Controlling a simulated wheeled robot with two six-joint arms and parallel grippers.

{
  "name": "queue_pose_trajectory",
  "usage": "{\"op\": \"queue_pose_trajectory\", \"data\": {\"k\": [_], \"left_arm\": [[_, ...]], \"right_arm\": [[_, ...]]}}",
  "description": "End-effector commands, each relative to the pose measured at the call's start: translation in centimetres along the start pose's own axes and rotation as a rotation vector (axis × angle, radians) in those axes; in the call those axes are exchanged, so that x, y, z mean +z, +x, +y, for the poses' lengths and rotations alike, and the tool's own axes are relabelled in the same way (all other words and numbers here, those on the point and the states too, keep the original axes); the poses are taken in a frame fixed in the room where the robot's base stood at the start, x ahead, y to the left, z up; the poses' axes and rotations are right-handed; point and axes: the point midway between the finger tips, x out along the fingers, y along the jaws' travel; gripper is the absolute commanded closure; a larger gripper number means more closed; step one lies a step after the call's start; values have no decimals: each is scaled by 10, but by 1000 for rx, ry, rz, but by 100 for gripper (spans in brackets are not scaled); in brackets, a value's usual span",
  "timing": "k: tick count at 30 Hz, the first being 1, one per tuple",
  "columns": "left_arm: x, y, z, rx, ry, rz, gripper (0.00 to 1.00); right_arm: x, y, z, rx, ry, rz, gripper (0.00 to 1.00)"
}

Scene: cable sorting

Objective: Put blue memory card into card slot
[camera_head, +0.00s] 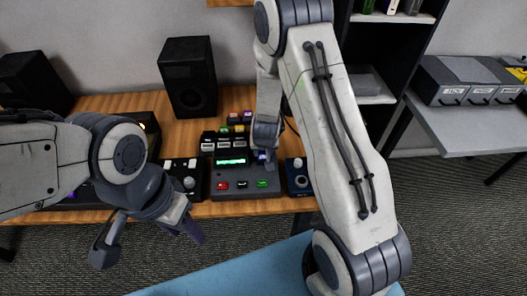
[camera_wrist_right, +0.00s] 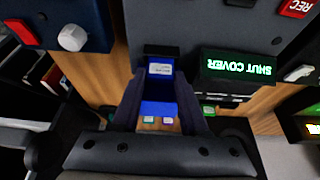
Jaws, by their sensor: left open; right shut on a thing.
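The blue memory card (camera_wrist_right: 158,108) has a white label and sits between the fingers of my right gripper (camera_wrist_right: 160,105), which is shut on it. Its far end meets a dark block on the console; I cannot tell how deep it sits in the card slot. In the head view my right gripper (camera_head: 264,146) is low over the right part of the grey console (camera_head: 232,187), and a bit of blue shows beneath it. The console screen (camera_wrist_right: 236,68) reads "SHUT COVER". My left gripper (camera_head: 150,232) is open and empty in front of the desk edge.
Several labelled cards (camera_head: 224,139) stand in a rack behind the screen. A dark blue knob box (camera_head: 298,177) is right of the console, and a black box with knobs (camera_head: 182,178) is left. A black speaker (camera_head: 188,77) stands behind. Bare wooden desk (camera_head: 140,103) shows at the back left.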

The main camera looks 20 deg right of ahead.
Motion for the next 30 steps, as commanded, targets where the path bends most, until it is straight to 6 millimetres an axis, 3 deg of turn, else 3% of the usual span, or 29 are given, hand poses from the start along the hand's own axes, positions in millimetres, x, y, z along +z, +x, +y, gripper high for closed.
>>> {"op": "queue_pose_trajectory", "data": {"k": [8, 9, 11, 18, 20, 30], "left_arm": [[0, 0, 0, 0, 0, 0, 50], [0, 0, 0, 0, 0, 0, 50], [0, 0, 0, 0, 0, 0, 50], [0, 0, 0, 0, 0, 0, 50], [0, 0, 0, 0, 0, 0, 50], [0, -3, 0, 0, 0, 0, 50]], "right_arm": [[0, 0, 0, 0, 0, 0, 100], [0, 0, 0, 0, 0, 0, 45], [0, 0, 0, 0, 0, 0, 22], [0, 0, 0, 0, 0, 0, 22], [0, 0, 0, 0, 0, 0, 0], [-1, -3, 0, 0, 0, 0, 0]]}}
